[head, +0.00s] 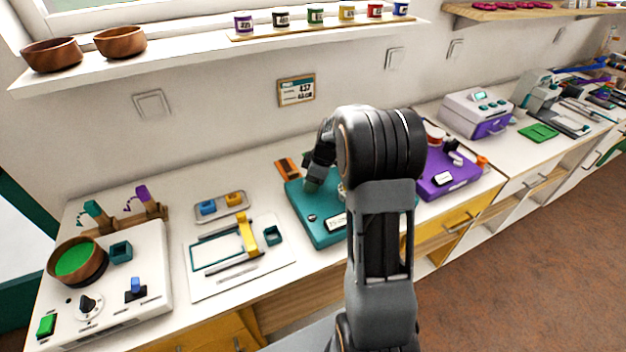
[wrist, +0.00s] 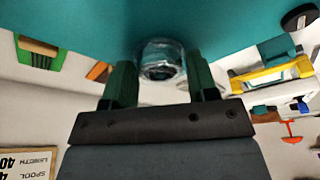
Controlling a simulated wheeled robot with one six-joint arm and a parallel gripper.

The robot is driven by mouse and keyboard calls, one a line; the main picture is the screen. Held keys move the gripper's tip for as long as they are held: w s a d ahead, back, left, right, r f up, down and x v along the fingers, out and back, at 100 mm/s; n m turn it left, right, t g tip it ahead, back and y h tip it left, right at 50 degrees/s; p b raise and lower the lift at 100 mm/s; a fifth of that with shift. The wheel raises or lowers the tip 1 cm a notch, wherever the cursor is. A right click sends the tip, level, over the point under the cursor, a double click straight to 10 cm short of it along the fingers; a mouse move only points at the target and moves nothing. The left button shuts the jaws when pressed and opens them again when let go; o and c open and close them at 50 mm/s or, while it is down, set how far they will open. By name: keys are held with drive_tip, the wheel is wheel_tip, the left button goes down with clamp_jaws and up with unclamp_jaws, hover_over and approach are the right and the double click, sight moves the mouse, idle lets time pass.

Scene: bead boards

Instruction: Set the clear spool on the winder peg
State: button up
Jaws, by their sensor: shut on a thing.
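The clear spool (wrist: 160,62) is a small see-through cylinder between the two green fingers of my gripper (wrist: 159,82) in the wrist view. My gripper is shut on it. In the head view my gripper (head: 313,183) is low over the left part of the teal machine (head: 318,232), and the spool cannot be made out there. The teal surface (wrist: 225,22) fills the top of the wrist view, close by the spool. A pale round part shows at the edge of my arm on the teal machine. I cannot make out the winder peg clearly; my arm hides part of the machine.
A purple machine (head: 450,181) stands to the right. To the left are a white board with a yellow bar (head: 248,236), a small tray (head: 221,212) and a white unit with a wooden bowl (head: 78,262). A small orange-brown block (head: 287,168) lies behind the teal machine.

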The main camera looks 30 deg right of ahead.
drive_tip(key=o, duration=1)
drive_tip(key=shift+r+p, duration=1.95)
drive_tip(key=shift+r, duration=1.6)
